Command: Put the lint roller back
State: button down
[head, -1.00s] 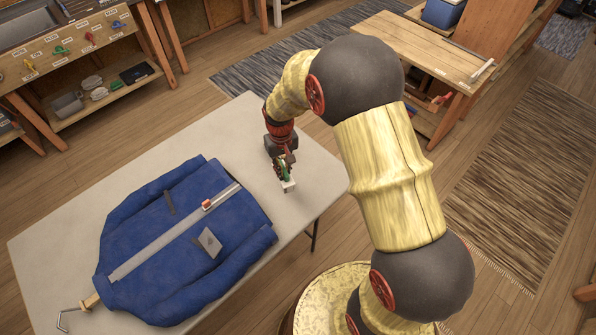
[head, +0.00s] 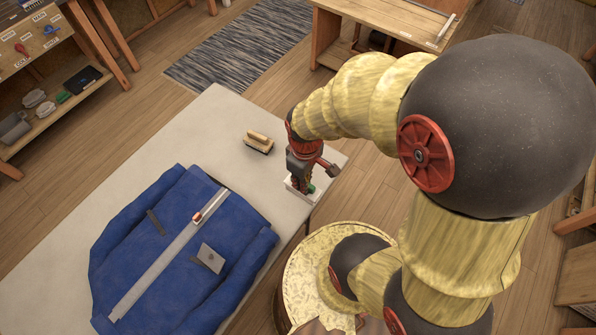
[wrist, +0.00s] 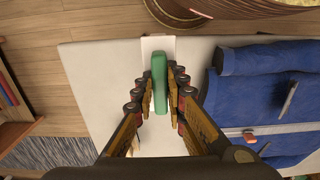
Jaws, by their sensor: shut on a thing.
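The lint roller, with a green handle (wrist: 159,80) and a white head (wrist: 158,43), is between the fingers of my gripper (wrist: 159,98). The gripper is shut on the handle. In the head view my gripper (head: 304,178) points down at the right end of the pale table (head: 215,120). The white head (head: 292,186) shows under it, low over the table; I cannot tell whether it touches. The blue jacket (head: 150,235) lies on the table to the left, a grey strip and small red piece on its front.
A wooden-backed brush (head: 259,140) lies on the table left of my gripper. At the upper left stands a labelled rack (head: 30,42) with hanging tools and a lower shelf of items. A wooden bench (head: 385,22) is at the back. The table's upper left part is bare.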

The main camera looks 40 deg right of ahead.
jog(key=shift+w+d+f+b, duration=0.8)
jog(key=shift+w+d+f, duration=0.2)
jog(key=shift+w+f, duration=1)
jog(key=shift+w+d+f+b, duration=0.75)
jog(key=shift+w+d+f, duration=0.2)
jog(key=shift+w+f, duration=1)
jog(key=shift+w+d+f+b, duration=0.9)
jog(key=shift+w+f, duration=0.7)
jog(key=shift+f, duration=0.7)
jog(key=shift+d, duration=0.1)
jog(key=shift+f, duration=0.15)
jog(key=c, duration=1.8)
grip_release()
